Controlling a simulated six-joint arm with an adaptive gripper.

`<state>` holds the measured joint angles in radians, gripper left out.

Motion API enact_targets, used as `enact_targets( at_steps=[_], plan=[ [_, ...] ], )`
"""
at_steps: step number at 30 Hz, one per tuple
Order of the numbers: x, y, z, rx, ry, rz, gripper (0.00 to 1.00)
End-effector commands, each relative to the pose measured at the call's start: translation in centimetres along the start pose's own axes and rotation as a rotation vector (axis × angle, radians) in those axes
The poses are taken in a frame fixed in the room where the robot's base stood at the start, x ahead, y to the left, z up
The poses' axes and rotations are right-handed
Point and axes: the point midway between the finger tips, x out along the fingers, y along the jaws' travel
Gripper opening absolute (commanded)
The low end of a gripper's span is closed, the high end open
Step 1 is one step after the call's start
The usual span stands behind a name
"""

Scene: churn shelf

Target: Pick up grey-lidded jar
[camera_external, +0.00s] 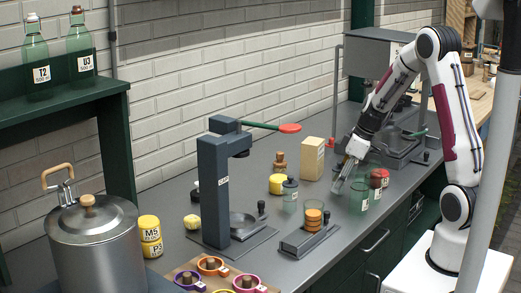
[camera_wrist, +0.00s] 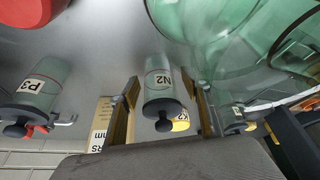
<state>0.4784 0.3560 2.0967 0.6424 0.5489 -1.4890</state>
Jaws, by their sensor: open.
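A clear jar with a dark grey lid (camera_external: 290,194) stands on the grey counter, left of my gripper (camera_external: 345,177). In the wrist view, a grey-lidded jar labelled N2 (camera_wrist: 158,82) appears lid-down in the picture, between the two open fingers of my gripper (camera_wrist: 160,85). The fingers show no contact with it. Another grey-lidded jar, labelled P3 (camera_wrist: 42,82), is at the left, and a third (camera_wrist: 236,118) is partly hidden at the right. I cannot tell which of these is the jar in the external view.
Green glass (camera_external: 359,197) and red-lidded jars (camera_external: 380,177) stand close right of my gripper; large green glass (camera_wrist: 225,35) fills the wrist view's upper right. A beige box (camera_external: 312,158), yellow tin (camera_external: 277,184) and dark press stand (camera_external: 215,190) are nearby.

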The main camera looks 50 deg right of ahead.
Motion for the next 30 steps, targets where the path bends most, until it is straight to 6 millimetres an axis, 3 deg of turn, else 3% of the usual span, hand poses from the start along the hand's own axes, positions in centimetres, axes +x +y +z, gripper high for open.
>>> enact_targets(
  at_steps=[6, 11, 12, 23, 30],
  plan=[
    [0.0, 0.0, 0.0, 0.0, 0.0, 0.0, 0.48],
    [0.0, 0.0, 0.0, 0.0, 0.0, 0.0, 0.06],
    [0.0, 0.0, 0.0, 0.0, 0.0, 0.0, 0.03],
    [-0.2, 0.0, -0.1, -0.001, 0.001, 0.001, 0.03],
    [-1.6, 0.1, -0.8, -0.002, 0.003, 0.003, 0.03]
  ],
)
